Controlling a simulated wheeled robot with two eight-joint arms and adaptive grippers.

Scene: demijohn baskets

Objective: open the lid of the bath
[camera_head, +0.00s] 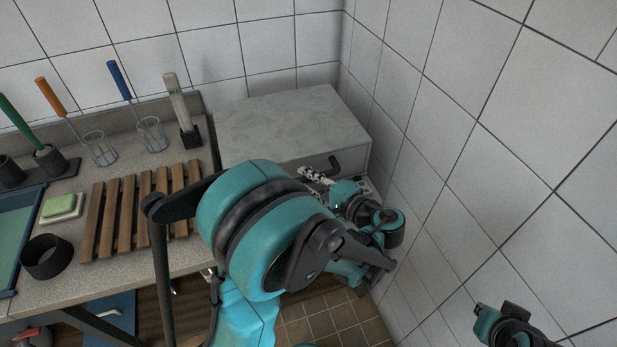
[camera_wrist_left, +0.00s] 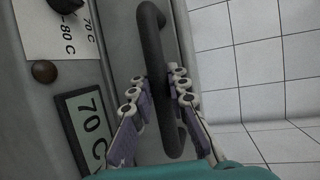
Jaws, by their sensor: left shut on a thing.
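The bath (camera_head: 355,182) is a grey box in the back right corner, and its speckled flat lid (camera_head: 290,120) lies down on it. A dark curved handle (camera_head: 326,166) is on the lid's front face. My left gripper (camera_head: 314,177) is at this handle, partly hidden by my own arm. In the left wrist view the handle (camera_wrist_left: 152,40) runs between the two purple-padded fingers of the gripper (camera_wrist_left: 156,90), which is shut on it. The bath's front panel shows a 70 C display (camera_wrist_left: 88,125) and a brown knob (camera_wrist_left: 44,71). My right gripper's fingers are not visible.
A tiled wall (camera_head: 500,150) stands close on the right of the bath. On the left, the counter holds a wooden slatted rack (camera_head: 125,215), a black ring (camera_head: 46,258), a green block (camera_head: 60,205) and several tools in holders.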

